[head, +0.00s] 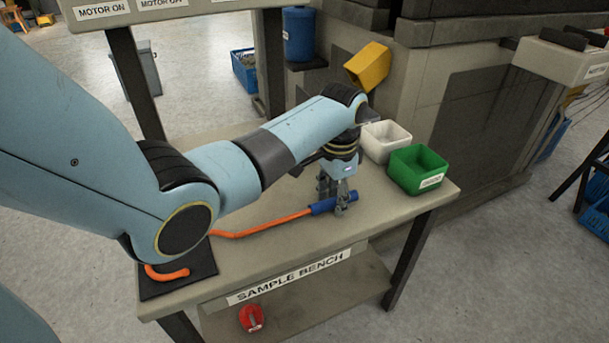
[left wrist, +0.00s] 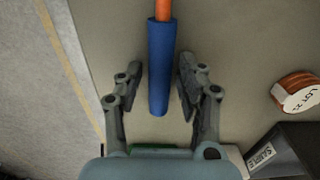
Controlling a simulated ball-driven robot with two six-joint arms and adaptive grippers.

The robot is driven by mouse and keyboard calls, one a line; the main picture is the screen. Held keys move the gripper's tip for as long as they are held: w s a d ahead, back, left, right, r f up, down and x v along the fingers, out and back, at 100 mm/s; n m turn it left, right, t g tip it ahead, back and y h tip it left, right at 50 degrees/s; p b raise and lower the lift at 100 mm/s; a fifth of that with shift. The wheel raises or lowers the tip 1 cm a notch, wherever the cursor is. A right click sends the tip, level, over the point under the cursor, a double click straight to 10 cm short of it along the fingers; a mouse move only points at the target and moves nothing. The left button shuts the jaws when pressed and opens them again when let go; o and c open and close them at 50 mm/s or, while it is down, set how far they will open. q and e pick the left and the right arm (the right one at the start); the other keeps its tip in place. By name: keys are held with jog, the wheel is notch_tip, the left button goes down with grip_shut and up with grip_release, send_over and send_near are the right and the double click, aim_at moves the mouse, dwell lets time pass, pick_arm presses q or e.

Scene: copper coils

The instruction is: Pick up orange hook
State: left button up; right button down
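The orange hook (head: 262,227) lies across the sample bench, with its curved end on a black mat at the left and its blue handle (head: 323,206) at the right. My arm hides part of the hook near the bend. The blue handle also shows in the left wrist view (left wrist: 160,65). My left gripper (head: 346,203) is low over the bench at the handle's right end. In the left wrist view its two fingers (left wrist: 159,75) stand apart on either side of the handle, with a visible gap on each side. My right gripper is in neither view.
A green bin (head: 412,184) and a white bin (head: 374,150) stand on the bench behind and right of my gripper. The black mat (head: 200,283) is at the front left. A copper-coloured coil (left wrist: 292,85) and a dark SAMPLE box (left wrist: 287,145) show in the left wrist view.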

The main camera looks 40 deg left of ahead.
pick_arm(q)
grip_shut()
